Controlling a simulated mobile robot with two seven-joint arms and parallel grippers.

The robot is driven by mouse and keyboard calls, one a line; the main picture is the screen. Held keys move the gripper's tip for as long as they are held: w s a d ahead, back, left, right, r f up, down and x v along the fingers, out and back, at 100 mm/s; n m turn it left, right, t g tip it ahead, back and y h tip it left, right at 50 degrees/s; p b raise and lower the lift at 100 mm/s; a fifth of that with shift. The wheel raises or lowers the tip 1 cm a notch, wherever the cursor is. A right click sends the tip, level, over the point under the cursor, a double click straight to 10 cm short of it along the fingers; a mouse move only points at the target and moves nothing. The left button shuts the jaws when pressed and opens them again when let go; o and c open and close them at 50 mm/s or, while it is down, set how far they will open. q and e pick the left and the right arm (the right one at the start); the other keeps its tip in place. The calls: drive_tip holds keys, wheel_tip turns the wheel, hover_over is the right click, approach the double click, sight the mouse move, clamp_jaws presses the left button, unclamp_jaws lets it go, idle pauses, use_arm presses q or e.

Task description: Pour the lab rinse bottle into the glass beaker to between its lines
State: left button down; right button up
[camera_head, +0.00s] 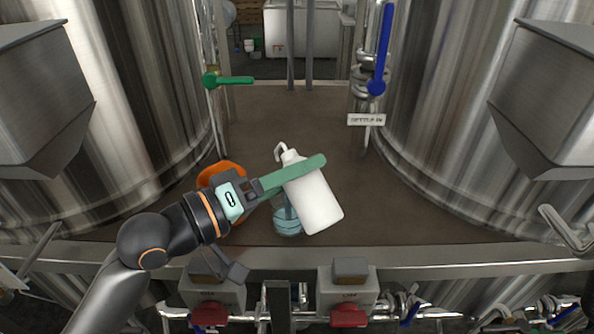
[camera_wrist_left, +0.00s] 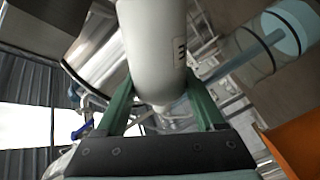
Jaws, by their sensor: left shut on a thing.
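The lab rinse bottle (camera_head: 314,203) is white, with a thin bent spout at its upper left, and leans to the left. My left gripper (camera_head: 300,171) is shut on its upper part with green fingers. In the left wrist view the bottle (camera_wrist_left: 158,45) stands between both fingers (camera_wrist_left: 160,100). The glass beaker (camera_head: 287,224) is on the deck just left of the bottle's lower part, partly hidden by the bottle and gripper. The beaker also shows in the left wrist view (camera_wrist_left: 262,52), with bluish contents. My right gripper is out of view.
An orange object (camera_head: 213,173) is behind my left wrist, left of the beaker. Large steel tanks (camera_head: 120,90) and (camera_head: 470,120) flank the deck. A green-handled valve (camera_head: 233,80) and a blue-handled valve (camera_head: 385,45) stand behind. The deck right of the bottle is clear.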

sight(287, 152)
use_arm(q)
drive_tip(key=shift+s+f+n+p, duration=0.1)
drive_tip(key=shift+f+n+p, duration=0.5)
drive_tip(key=shift+n+p, duration=0.4)
idle(0.7)
